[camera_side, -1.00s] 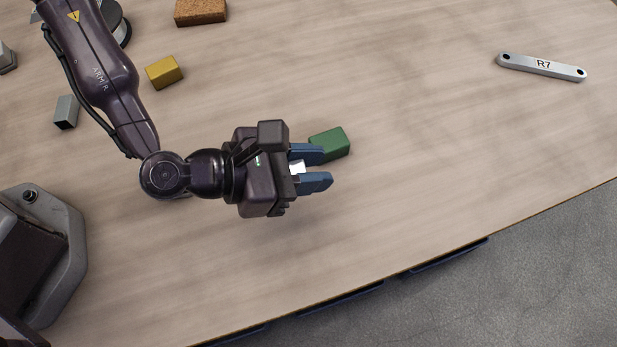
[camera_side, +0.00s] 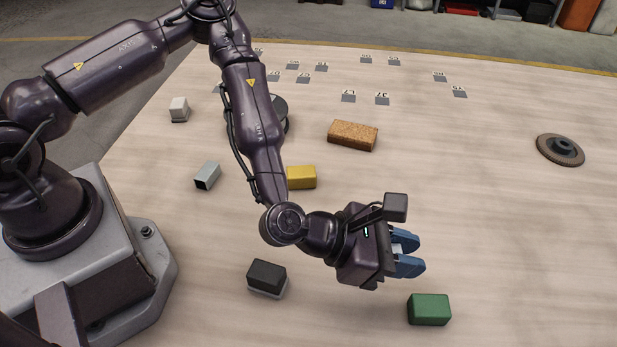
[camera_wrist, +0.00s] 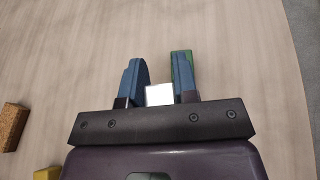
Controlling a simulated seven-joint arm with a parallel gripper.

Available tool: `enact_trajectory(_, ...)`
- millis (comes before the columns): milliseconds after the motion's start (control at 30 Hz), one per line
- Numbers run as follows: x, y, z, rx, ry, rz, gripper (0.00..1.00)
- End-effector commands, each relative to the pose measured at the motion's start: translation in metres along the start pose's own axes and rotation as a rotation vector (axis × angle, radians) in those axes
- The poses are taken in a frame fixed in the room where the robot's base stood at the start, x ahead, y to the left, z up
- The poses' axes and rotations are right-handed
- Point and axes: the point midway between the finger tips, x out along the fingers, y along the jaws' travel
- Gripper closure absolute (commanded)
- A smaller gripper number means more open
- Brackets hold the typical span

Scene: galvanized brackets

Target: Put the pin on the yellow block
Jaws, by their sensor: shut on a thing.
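The yellow block (camera_side: 301,177) lies on the table beside my forearm in the side view. Its edge also shows at the lower left of the wrist view (camera_wrist: 47,173). My gripper (camera_side: 414,254) is above the table, to the right of and nearer the camera than the yellow block. In the wrist view its blue fingers (camera_wrist: 159,80) are closed on a small bright pale piece, the pin (camera_wrist: 159,95). Only a short face of the pin shows, so its length and tilt cannot be told. In the side view the fingers mostly hide it.
A green block (camera_side: 429,310) lies just below my gripper in the side view. A dark block (camera_side: 267,275), a brown cork-like block (camera_side: 353,135), a grey hollow piece (camera_side: 206,175) and a dark disc (camera_side: 560,149) lie around. The table's right side is largely clear.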

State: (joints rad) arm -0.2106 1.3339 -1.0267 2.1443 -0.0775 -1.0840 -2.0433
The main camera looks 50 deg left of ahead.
Motion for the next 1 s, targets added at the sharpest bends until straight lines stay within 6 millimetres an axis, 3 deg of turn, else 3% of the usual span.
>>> enact_trajectory(33,-0.003,0.032,0.0,-0.025,0.0,0.06,0.99)
enact_trajectory(167,-0.017,0.102,-0.003,-0.084,0.001,0.197,0.99)
enact_trajectory(300,-0.044,0.173,-0.011,-0.146,0.001,0.345,0.99)
enact_trajectory(500,-0.092,0.247,-0.026,-0.22,0.002,0.522,0.99)
enact_trajectory(600,-0.112,0.267,-0.032,-0.244,0.001,0.58,0.99)
enact_trajectory(733,-0.126,0.278,-0.038,-0.26,0.002,0.617,0.99)
enact_trajectory(1000,-0.115,0.273,-0.07,-0.257,0.002,0.615,0.99)
